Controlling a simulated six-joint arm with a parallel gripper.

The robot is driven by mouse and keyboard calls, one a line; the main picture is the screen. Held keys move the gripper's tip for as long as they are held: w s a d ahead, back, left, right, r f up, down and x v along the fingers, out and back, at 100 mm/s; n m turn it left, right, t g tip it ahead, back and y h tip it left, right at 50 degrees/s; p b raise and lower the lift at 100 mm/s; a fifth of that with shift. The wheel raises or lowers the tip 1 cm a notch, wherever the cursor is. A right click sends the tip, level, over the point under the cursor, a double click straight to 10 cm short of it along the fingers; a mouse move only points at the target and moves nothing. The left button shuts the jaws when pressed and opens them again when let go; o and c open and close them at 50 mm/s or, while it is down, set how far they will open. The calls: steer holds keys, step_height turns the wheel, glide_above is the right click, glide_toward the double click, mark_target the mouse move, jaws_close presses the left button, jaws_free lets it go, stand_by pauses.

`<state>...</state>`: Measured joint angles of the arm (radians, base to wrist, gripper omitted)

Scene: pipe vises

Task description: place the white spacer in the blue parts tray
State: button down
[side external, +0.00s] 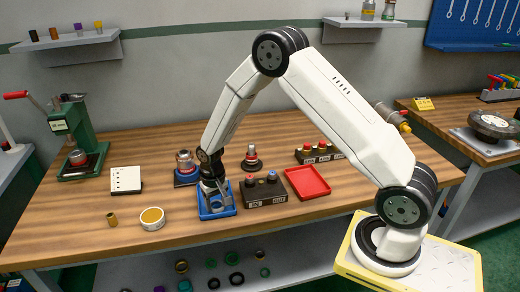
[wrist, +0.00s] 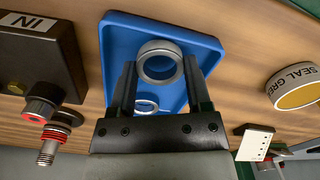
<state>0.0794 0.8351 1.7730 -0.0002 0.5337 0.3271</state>
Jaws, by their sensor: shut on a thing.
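A smaller thin ring (wrist: 146,105) also shows between the fingers, against the tray. In the side view my gripper (side external: 212,190) points down over the blue tray (side external: 231,212), and the spacer is too small to make out there.
The dark IN/OUT block (side external: 264,192) stands right of the tray, with the red tray (side external: 307,181) beyond. A blue-based fitting (side external: 185,170) stands behind left. The seal grease tin (side external: 152,218) and brass piece (side external: 112,219) lie left. The bench's front left is clear.

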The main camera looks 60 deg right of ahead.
steer(key=shift+f, duration=0.35)
steer(key=shift+f, duration=0.1)
jaws_free()
stand_by(0.3)
steer(key=shift+r, duration=6.1)
